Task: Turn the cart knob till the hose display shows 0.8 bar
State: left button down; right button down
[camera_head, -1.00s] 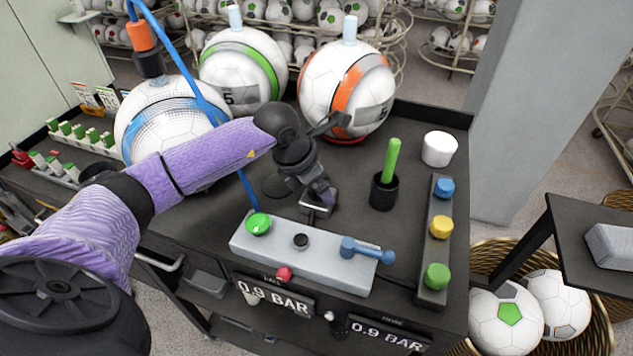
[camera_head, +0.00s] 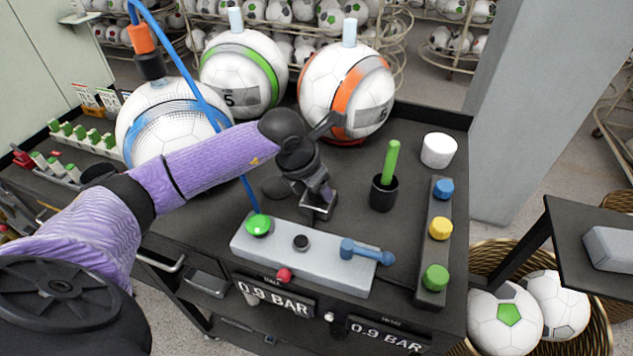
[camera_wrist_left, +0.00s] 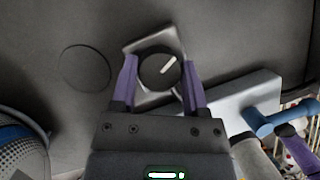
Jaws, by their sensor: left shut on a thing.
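My left gripper (camera_head: 318,196) reaches down to the cart top behind the grey valve block. In the left wrist view its purple fingers (camera_wrist_left: 160,82) are shut on the black knob (camera_wrist_left: 158,68), one on each side. The knob has a white pointer mark aimed up and right, and sits on a square metal plate (camera_wrist_left: 137,47). In the head view the gripper mostly hides the knob. Two displays hang on the cart front: the left one (camera_head: 273,297) reads 0.9 BAR, and the right one (camera_head: 388,333) also reads 0.9 BAR. Their small labels are too blurred to read.
The grey block (camera_head: 300,262) carries a green lit button, a black cap and a blue lever (camera_head: 367,251). A black cup (camera_head: 384,193) with a green stick stands right of the gripper. Three balls (camera_head: 345,90) stand at the back. A strip of coloured buttons (camera_head: 440,229) lies right.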

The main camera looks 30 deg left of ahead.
pick_arm(q)
jog(key=shift+d+n+y, duration=0.1)
jog(key=shift+n+y, duration=0.6)
jog(key=shift+n, duration=1.2)
jog(key=shift+c, duration=0.5)
grip_release()
jog(key=p+v, duration=0.1)
jog(key=v, duration=0.9)
